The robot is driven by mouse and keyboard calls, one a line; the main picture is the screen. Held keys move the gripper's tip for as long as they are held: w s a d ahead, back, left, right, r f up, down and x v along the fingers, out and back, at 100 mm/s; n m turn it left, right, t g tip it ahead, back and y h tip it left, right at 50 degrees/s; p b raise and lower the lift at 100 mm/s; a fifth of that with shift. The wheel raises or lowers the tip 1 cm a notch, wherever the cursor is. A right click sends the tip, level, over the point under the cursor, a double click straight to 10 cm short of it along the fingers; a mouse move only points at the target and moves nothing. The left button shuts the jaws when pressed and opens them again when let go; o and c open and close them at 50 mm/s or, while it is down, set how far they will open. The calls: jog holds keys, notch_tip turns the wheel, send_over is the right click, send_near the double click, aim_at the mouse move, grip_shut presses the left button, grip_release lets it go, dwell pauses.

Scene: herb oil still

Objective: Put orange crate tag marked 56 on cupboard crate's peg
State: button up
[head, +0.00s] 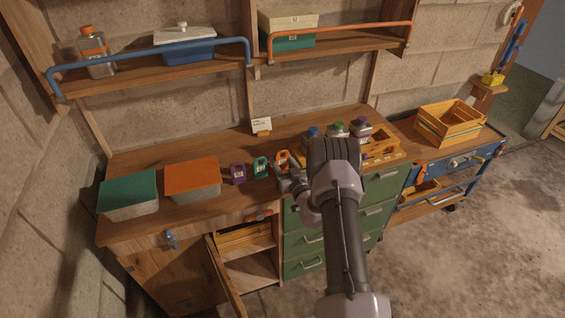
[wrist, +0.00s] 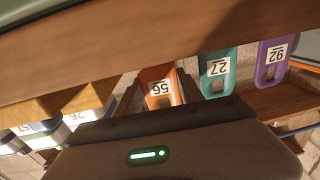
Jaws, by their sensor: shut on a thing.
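The orange crate tag marked 56 (wrist: 158,86) sits between the dark fingers of my gripper (wrist: 160,100), which is shut on it; its number reads upside down in the wrist view. In the head view the orange tag (head: 282,157) shows at the worktop, in line with the other tags, beside my gripper (head: 287,172). A teal tag marked 27 (wrist: 217,68) and a purple tag marked 92 (wrist: 271,62) are next to it. The cupboard crate (head: 243,235), of slatted wood, is inside the open cupboard below the worktop. I cannot make out its peg.
The cupboard door (head: 224,276) stands open, jutting outward. Green drawers (head: 308,240) are right of the cupboard. Teal-lidded (head: 128,187) and orange-lidded (head: 192,174) boxes are on the worktop's left. A wooden rack with several bottles (head: 385,157) is at right. A trolley (head: 455,165) carries another crate (head: 449,127).

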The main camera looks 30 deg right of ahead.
jog(key=shift+f, duration=0.45)
jog(key=o, duration=1.4)
jog(key=shift+c, duration=1.1)
jog(key=shift+s, duration=0.2)
